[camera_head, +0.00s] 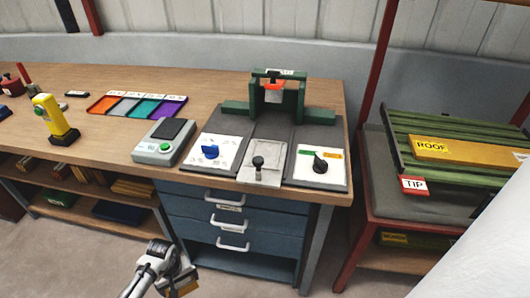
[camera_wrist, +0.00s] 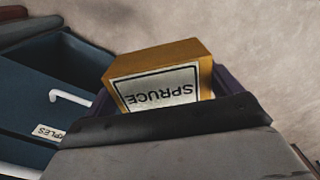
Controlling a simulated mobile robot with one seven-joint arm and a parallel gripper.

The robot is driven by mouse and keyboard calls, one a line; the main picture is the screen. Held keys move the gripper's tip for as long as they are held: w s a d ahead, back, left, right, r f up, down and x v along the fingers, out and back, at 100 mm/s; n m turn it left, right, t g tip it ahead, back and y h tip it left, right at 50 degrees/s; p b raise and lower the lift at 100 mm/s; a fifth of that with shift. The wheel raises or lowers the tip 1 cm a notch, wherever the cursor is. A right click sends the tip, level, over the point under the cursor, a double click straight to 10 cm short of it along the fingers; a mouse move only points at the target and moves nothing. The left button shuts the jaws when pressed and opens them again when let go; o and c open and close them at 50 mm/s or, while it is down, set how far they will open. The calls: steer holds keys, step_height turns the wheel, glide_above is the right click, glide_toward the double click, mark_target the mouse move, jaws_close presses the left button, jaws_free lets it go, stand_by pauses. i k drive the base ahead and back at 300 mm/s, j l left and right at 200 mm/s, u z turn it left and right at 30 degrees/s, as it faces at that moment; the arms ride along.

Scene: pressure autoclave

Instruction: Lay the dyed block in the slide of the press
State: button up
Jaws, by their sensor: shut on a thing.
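My gripper (camera_head: 172,277) is low in front of the bench, at the bottom of the head view. It is shut on a yellow-brown wooden block (camera_wrist: 165,62) with a white label reading SPRUCE, upside down in the wrist view. Purple edges show on both sides of the block; I cannot tell whether they belong to it. The block's lower part is hidden by dark grey gripper parts. The press (camera_head: 254,92) has a green frame and stands at the bench's back right. Its slide (camera_head: 262,177), a pale metal plate with a black knob, is at the front and looks empty.
A blue dial (camera_head: 210,152) and a black dial (camera_head: 320,162) flank the slide. Blue drawers (camera_head: 230,222) are under the bench. A red-framed rack (camera_head: 372,190) stands right.

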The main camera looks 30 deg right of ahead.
mark_target(267, 155)
steer(key=k+z, duration=0.15)
steer(key=z, duration=1.9)
steer(key=j+z, duration=0.3)
steer(key=k+j+z, duration=0.1)
steer(key=z, duration=0.2)
steer(key=k+j, duration=0.15)
steer(key=j, duration=0.25)
steer(key=k+j, duration=0.2)
steer(key=j, duration=0.2)
steer(key=k+j, duration=0.15)
steer(key=j, duration=0.25)
steer(key=k+j, duration=0.15)
steer(key=j, duration=0.25)
steer(key=k+j, duration=0.15)
steer(key=j, duration=0.25)
steer(key=k+j, duration=0.2)
steer(key=j, duration=0.2)
